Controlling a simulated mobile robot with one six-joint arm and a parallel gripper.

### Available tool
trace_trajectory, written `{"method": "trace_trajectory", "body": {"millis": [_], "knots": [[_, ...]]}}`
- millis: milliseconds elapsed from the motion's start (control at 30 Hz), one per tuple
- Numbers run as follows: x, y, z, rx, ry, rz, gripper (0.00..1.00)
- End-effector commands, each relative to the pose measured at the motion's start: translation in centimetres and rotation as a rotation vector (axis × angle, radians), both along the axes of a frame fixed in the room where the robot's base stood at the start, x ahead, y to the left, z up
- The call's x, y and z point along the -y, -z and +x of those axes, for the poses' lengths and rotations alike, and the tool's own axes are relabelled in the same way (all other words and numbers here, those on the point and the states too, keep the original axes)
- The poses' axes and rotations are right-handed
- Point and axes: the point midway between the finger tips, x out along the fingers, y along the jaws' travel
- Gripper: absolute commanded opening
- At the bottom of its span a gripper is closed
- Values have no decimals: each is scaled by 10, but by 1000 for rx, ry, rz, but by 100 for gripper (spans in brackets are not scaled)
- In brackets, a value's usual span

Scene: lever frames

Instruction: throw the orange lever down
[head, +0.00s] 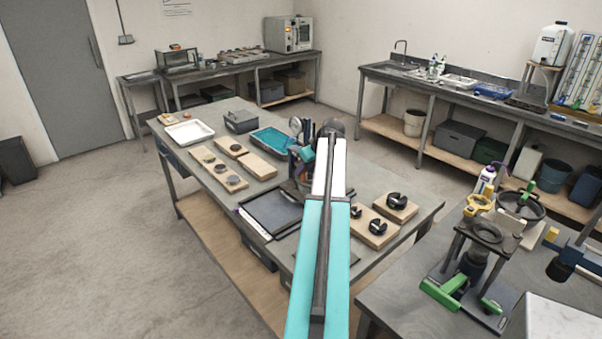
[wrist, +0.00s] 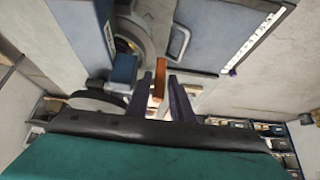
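The orange lever (wrist: 160,76) shows in the wrist view as a short upright orange-brown bar near the middle. My gripper (wrist: 160,84) is open, with one dark finger on each side of the lever's near end. Narrow gaps seem to show between the fingers and the lever, and I cannot tell whether either touches it. Beside the lever, at upper left, is a blue-grey device with a round metal part (wrist: 132,42). In the head view my teal and white arm reaches over the middle table and hides much of this spot; I cannot make out the lever clearly there.
The middle table (head: 226,192) holds a dark flat tray (head: 272,212), wooden boards with black knobs (head: 396,203), a white tray (head: 190,132) and a teal tray (head: 272,140). A second bench with a green-handled press (head: 442,292) stands at right.

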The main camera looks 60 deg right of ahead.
Motion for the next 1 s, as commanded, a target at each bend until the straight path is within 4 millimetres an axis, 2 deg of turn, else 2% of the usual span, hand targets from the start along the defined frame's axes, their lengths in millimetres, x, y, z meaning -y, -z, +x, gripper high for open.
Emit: {"method": "trace_trajectory", "body": {"millis": [800,1000], "knots": [[-18,-83,-51,1,1,0,20],[-21,-96,-58,0,-1,1,20]]}}
